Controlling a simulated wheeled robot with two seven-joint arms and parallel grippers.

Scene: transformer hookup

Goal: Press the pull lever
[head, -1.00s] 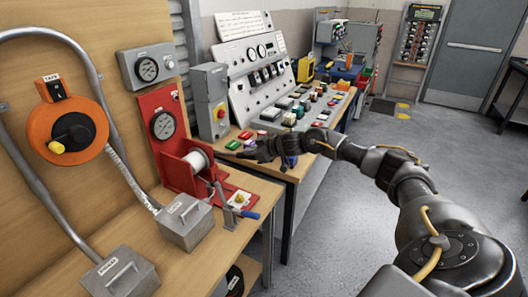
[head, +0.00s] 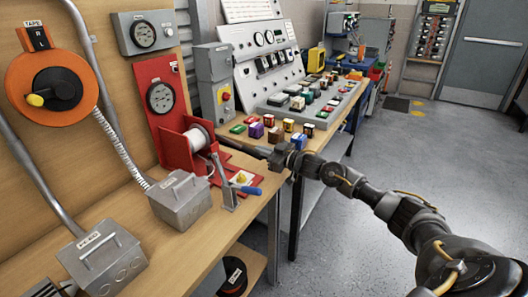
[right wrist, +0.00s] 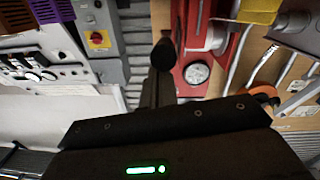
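The lever with a blue grip (head: 246,189) stands on the workbench beside the red winch stand (head: 175,155) with its white spool (head: 199,135). Its metal arm slopes up to the left of the grip. My right gripper (head: 266,153) is above the bench's right edge, beyond the lever and apart from it. Its fingers look together and empty in the right wrist view (right wrist: 162,58), where the red stand (right wrist: 197,45) shows behind them. My left gripper is not in view.
Grey boxes (head: 181,203) stand left of the lever. A yellow knob (head: 241,179) sits beside it. Several coloured blocks (head: 275,134) and a control console (head: 275,65) lie beyond my gripper. Open floor (head: 330,240) is to the right.

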